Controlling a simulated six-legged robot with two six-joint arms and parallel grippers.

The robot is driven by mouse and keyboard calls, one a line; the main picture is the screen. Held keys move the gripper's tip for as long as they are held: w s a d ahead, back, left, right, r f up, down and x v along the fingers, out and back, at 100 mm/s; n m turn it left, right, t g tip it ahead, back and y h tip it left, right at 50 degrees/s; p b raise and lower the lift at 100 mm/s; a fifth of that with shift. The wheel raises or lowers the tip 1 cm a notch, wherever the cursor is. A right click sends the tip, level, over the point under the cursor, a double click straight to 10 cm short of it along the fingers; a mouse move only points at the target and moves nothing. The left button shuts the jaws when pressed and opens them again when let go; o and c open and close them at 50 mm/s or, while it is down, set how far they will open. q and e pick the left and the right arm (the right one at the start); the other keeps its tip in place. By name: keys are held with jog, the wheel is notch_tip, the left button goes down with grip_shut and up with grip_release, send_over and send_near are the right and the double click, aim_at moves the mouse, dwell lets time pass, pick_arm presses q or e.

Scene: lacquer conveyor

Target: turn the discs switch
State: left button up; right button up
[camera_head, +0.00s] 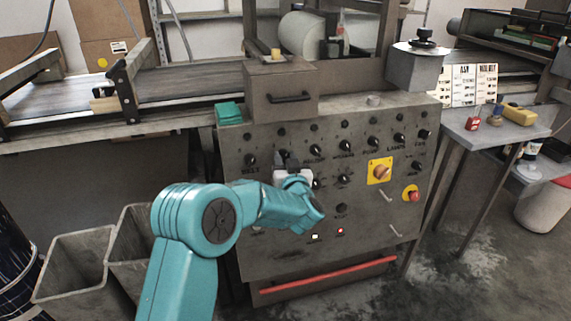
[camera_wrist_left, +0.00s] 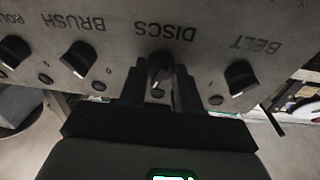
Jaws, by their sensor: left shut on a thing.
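The discs switch (camera_wrist_left: 160,68) is a black rotary knob on the grey panel, under the upside-down DISCS lettering in the left wrist view. My left gripper (camera_wrist_left: 158,88) has its dark fingers on either side of the knob and is shut on it. In the head view my left gripper (camera_head: 287,164) is against the upper left part of the control panel (camera_head: 265,245), and the knob is hidden behind it. My right gripper is in neither view.
Close beside the discs switch are the belt knob (camera_wrist_left: 240,78) and the brush knob (camera_wrist_left: 80,60). The panel also bears a yellow-backed switch (camera_head: 380,171), a red button (camera_head: 412,194) and small levers. A red bar (camera_head: 325,276) runs along its bottom.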

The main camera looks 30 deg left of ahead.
pick_arm(q)
jog(key=shift+w+d+n+g+y+b, duration=0.1)
jog(key=shift+n+g+y+b, duration=0.5)
jog(key=shift+n, duration=1.3)
jog(key=shift+n+g+y+b, duration=0.15)
jog(key=shift+n+b, duration=0.8)
jog(key=shift+n, duration=0.95)
jog(key=shift+w+d+n+g+y+b, duration=0.1)
jog(key=shift+n+g+y+b, duration=0.35)
jog(key=shift+n, duration=1.45)
jog(key=shift+b, duration=0.3)
jog(key=o, duration=1.1)
jog(key=shift+c, duration=0.2)
jog(key=shift+s, duration=0.1)
jog(key=p+v, duration=0.2)
jog(key=v, duration=1.4)
jog(key=shift+r, duration=0.2)
jog(key=shift+s, duration=0.15)
